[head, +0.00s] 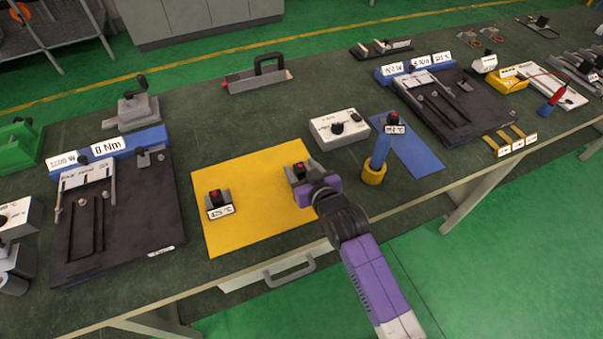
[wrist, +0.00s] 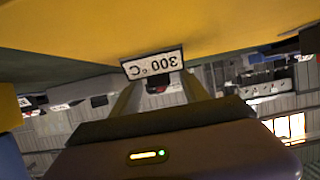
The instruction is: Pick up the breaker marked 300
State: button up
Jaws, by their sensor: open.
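The breaker marked 300 °C (wrist: 160,86) shows in the wrist view, with its label upside down in the picture. In the head view a grey breaker with a red button (head: 299,171) stands on the yellow mat (head: 255,228), right at my gripper (head: 301,181). Its label is hidden there by the gripper. In the wrist view my gripper (wrist: 161,92) is open, with one finger on each side of the breaker. I cannot tell whether the fingers touch it. Another breaker (head: 218,203), with a label that looks like 425 °C, stands on the mat to the left.
A white box with a black knob (head: 339,129) stands behind the gripper. A black fixture board (head: 130,220) lies at left. The yellow mat is mostly clear.

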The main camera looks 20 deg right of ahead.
grip_shut()
jog(key=shift+r, duration=0.1)
